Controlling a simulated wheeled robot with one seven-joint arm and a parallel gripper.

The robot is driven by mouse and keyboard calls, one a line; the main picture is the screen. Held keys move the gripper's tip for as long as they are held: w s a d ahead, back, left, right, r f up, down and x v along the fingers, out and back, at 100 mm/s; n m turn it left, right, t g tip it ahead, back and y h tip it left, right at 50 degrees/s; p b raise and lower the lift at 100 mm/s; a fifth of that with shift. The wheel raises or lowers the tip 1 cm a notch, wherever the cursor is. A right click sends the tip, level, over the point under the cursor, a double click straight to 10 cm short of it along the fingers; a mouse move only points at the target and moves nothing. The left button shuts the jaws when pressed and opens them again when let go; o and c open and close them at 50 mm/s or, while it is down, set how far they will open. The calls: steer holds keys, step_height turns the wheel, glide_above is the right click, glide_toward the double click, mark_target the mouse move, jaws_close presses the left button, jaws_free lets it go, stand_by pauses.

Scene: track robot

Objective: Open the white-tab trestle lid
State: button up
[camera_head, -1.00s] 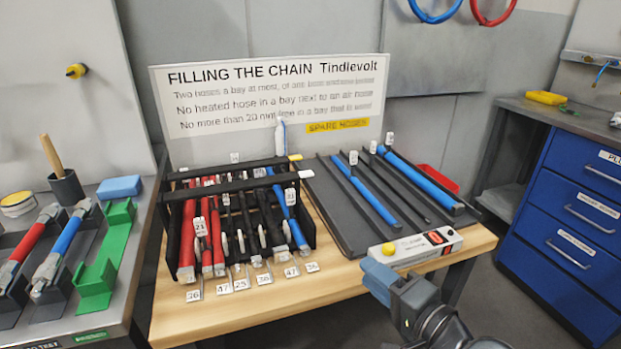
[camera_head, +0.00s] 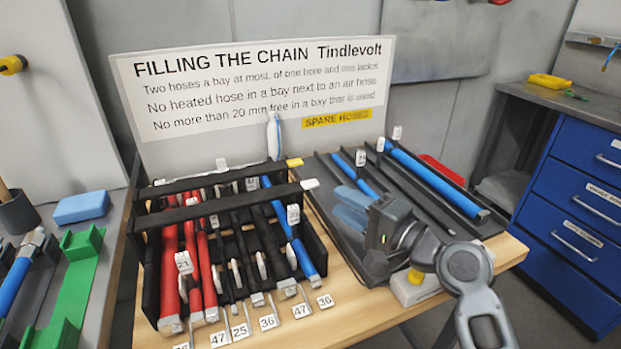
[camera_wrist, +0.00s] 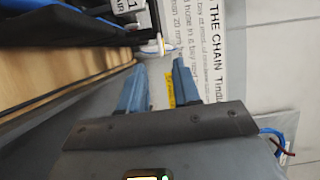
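The black trestle rack (camera_head: 160,275) stands on the wooden bench (camera_head: 350,315) with red, black and blue hoses lying in its bays. Two black bars cross its top. The front bar (camera_head: 220,207) ends at the right in a white tab (camera_head: 310,184), and the rear bar ends in a yellow tab (camera_head: 294,163). Both bars lie across the rack. My gripper (camera_head: 340,204) is to the right of the white tab, apart from it, over the spare-hose tray. Its blue fingers are spread and empty; they also show in the wrist view (camera_wrist: 158,75).
The dark spare-hose tray (camera_head: 325,235) with blue and dark hoses lies right of the rack. A white box (camera_head: 425,290) with a yellow button is partly behind my arm. The sign board (camera_head: 250,130) stands behind.

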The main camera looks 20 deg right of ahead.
mark_target(316, 187)
steer(key=x, duration=0.7)
steer(key=shift+w+a+p, duration=0.1)
steer(key=shift+w+p, duration=0.25)
steer(key=shift+w, duration=0.05)
jaws_close()
steer(key=shift+a, duration=0.15)
stand_by(0.9)
